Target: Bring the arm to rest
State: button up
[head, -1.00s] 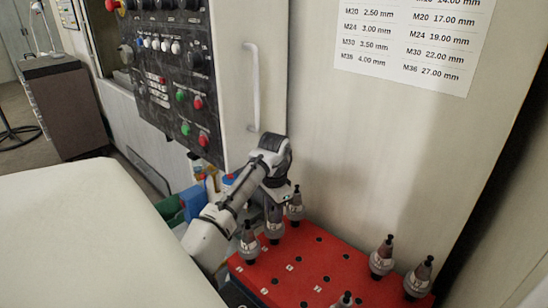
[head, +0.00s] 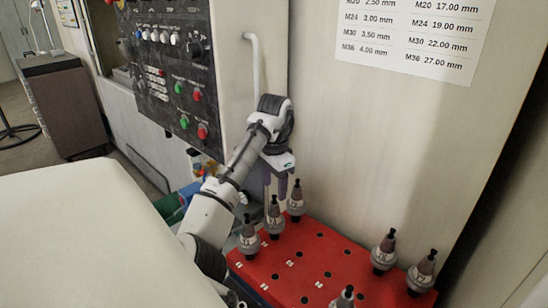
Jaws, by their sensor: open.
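My arm reaches up from the lower middle of the head view and bends down at the wrist. My gripper (head: 276,188) points down with its two fingers apart and nothing seen between them. It is above the back left part of the red tool board (head: 310,265), close to the tool holders (head: 273,222) standing there. I cannot tell whether a finger touches one of them.
More tool holders (head: 383,254) stand at the board's right side, and one (head: 345,299) at its front. A machine control panel (head: 165,65) with a handle (head: 255,85) rises behind my arm. A wall with a size chart (head: 410,35) is behind the board. Blue and green bins (head: 172,207) are at left.

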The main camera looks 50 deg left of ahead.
aim_at(274, 196)
jog(key=shift+r, duration=2.25)
notch_tip(274, 196, down, 12)
jog(key=p, duration=0.2)
jog(key=shift+p, duration=0.3)
jog(key=shift+b, duration=0.4)
jog(key=shift+r, duration=0.2)
jog(key=shift+f+p, duration=0.1)
jog(key=shift+p, duration=0.2)
